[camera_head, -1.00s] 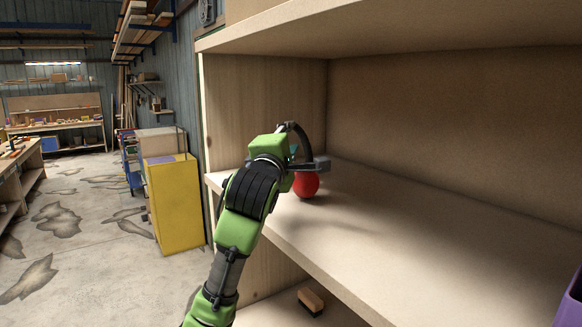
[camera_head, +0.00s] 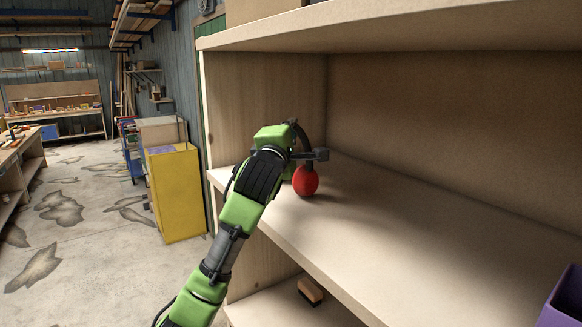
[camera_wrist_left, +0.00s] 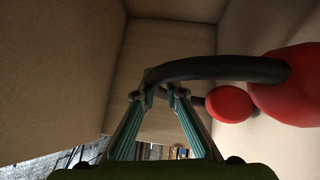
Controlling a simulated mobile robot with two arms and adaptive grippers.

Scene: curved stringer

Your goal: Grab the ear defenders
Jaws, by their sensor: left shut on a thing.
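The ear defenders have red cups and a dark headband. In the head view one red cup (camera_head: 306,181) shows at or just above the shelf board, below my left gripper (camera_head: 304,153). The left wrist view shows two red cups (camera_wrist_left: 290,85) at the right and the dark headband (camera_wrist_left: 215,69) running across the fingertips. My left gripper (camera_wrist_left: 160,92) is shut on the headband in that view. In the head view my gripper and wrist hide part of the headband and the other cup. My right gripper is not in view.
The wooden shelf board (camera_head: 400,220) is bare to the right of the ear defenders. A brush (camera_head: 310,290) lies on the lower shelf. A purple container (camera_head: 563,300) is at the lower right corner. A yellow cabinet (camera_head: 177,195) stands left of the shelf.

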